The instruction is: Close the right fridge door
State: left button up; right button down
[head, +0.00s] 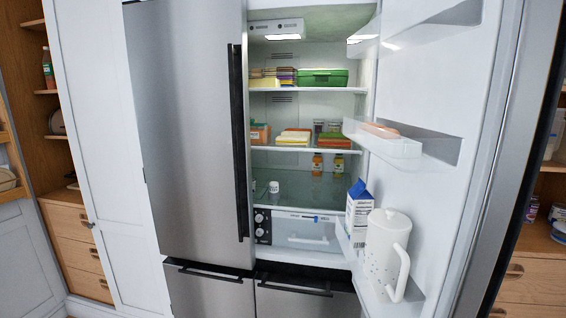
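The right fridge door (434,110) stands wide open, swung out to the right, with its white inner side facing me. Its door shelves hold a white pitcher (386,250) and a blue and white carton (358,208) low down, and a small orange item (380,130) on the middle shelf. The fridge interior (308,165) is lit and exposed. The left fridge door (192,120) is shut, with a long black vertical handle (240,140). The right door's own handle is hidden. Neither of my grippers shows in the head view.
Inside the fridge are a green container (322,78), several food boxes and two small bottles. Lower drawers with a black handle (295,287) are shut. A white cabinet panel (105,150) and wooden shelves (62,130) stand at left. More wooden shelving (540,240) shows at far right.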

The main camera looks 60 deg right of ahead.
aim_at(479, 84)
jog(key=k+l+z, duration=0.15)
jog(key=l+z, duration=0.15)
jog(key=k+l+z, duration=0.1)
jog(key=l+z, duration=0.2)
jog(key=k+l+z, duration=0.1)
jog(key=l+z, duration=0.2)
jog(key=l, duration=0.15)
jog(key=l+z, duration=0.3)
jog(key=l, duration=0.9)
jog(key=k+z, duration=0.05)
